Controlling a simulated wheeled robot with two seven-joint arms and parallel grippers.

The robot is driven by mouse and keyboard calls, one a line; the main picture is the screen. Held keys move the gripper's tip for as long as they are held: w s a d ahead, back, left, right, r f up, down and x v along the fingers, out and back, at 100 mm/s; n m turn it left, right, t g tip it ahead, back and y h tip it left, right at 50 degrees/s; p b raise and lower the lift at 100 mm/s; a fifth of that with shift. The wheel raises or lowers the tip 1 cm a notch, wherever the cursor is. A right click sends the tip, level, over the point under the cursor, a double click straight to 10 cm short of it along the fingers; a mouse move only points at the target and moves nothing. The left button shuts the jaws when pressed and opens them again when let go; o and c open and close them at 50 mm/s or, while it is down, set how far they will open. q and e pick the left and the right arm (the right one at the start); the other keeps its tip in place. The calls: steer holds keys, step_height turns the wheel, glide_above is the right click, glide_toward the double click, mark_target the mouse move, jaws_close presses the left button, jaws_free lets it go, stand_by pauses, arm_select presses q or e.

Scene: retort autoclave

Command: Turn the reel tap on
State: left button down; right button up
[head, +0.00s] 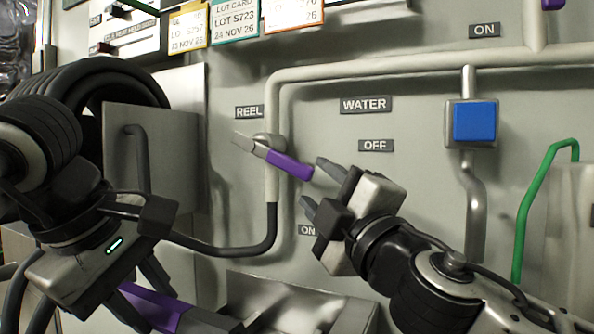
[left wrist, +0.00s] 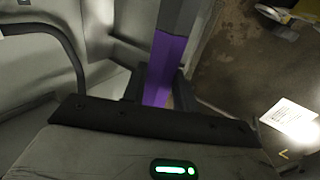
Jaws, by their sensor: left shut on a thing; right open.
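The reel tap is a lever with a purple sleeve (head: 288,164) on the grey pipe, below the REEL sign (head: 249,112). It slants down to the right from its grey end. An OFF sign (head: 376,146) is right of it, an ON sign (head: 307,230) below. My right gripper (head: 316,186) is open and empty, its fingertips just right of and below the sleeve's end; contact cannot be told. My left gripper (head: 143,292) is shut on a purple-and-grey handle (head: 150,306), low at left; it also shows in the left wrist view (left wrist: 163,70).
A coiled black hose (head: 95,75) hangs at left behind a grey plate (head: 170,150). A blue-fronted valve box (head: 474,122) and a green pipe (head: 530,195) are on the right. A WATER sign (head: 366,104) and cards (head: 235,22) are above. A grey trough (head: 300,300) lies below.

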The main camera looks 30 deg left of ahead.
mark_target(291, 169)
steer(key=w+a+h, duration=0.1)
steer(key=w+a, duration=0.1)
steer(key=a, duration=0.1)
steer(key=w+a+r+m+t, duration=0.1)
steer(key=w+a, duration=0.1)
steer(key=a, duration=0.1)
steer(key=w+a+r+m+t+h, duration=0.1)
steer(key=w+a, duration=0.1)
steer(key=a, duration=0.1)
steer(key=shift+r+h, duration=0.25)
steer(key=shift+h, duration=0.05)
stand_by(0.4)
steer(key=shift+s, duration=0.1)
jaws_close()
